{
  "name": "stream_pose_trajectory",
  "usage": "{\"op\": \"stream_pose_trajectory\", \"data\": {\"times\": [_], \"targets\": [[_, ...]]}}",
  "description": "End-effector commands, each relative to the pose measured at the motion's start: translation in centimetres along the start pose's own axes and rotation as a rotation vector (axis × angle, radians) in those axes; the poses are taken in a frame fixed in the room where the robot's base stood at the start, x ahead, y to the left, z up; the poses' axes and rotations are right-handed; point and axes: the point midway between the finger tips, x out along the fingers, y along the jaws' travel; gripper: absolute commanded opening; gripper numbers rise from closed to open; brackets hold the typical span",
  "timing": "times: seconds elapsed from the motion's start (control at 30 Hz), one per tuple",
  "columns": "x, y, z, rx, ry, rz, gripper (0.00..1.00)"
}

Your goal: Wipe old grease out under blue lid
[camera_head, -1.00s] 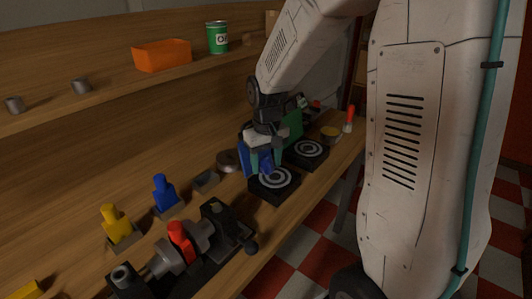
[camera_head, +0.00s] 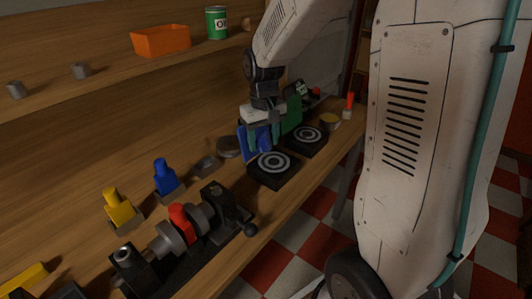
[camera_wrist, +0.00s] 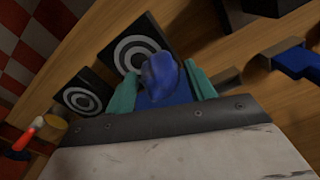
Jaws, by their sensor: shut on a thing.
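My gripper (camera_head: 263,143) is shut on a dark blue rounded thing (camera_wrist: 160,75), seen between the teal fingers in the wrist view. I cannot tell its full shape. In the head view the fingers are at the back edge of the nearer black square box (camera_head: 287,177), whose top has pale rings (camera_head: 274,162); contact is unclear. Blue (camera_head: 243,140) shows upright behind that box, partly hidden by my gripper; I cannot tell lid from held thing there. The farther ringed box (camera_head: 306,140) has a green upright panel (camera_head: 293,115) behind it.
A blue piece (camera_head: 165,176) and a yellow piece (camera_head: 118,206) stand in grey holders. A black clamp-like fixture with a red part (camera_head: 180,220) is in front. A yellow-topped tin (camera_head: 330,121) and red-topped item (camera_head: 349,103) stand beyond. An orange bin (camera_head: 161,40) is on the shelf.

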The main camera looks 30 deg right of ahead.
Motion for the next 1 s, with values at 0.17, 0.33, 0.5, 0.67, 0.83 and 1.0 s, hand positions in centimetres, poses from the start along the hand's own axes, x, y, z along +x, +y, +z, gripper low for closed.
{"op": "stream_pose_trajectory", "data": {"times": [0.17, 0.33, 0.5, 0.67, 0.83, 1.0], "targets": [[0.3, 0.7, -0.2, 0.011, 0.0, 0.0, 0.33], [1.4, 0.0, -0.2, 0.001, -0.003, 0.0, 0.33], [2.9, 0.1, -0.2, 0.001, -0.003, 0.0, 0.33], [4.3, 0.2, -0.2, 0.004, -0.002, 0.0, 0.33], [5.9, 0.5, -0.1, 0.007, -0.002, 0.0, 0.33], [7.8, 0.5, -0.1, 0.008, -0.005, 0.0, 0.33]]}}
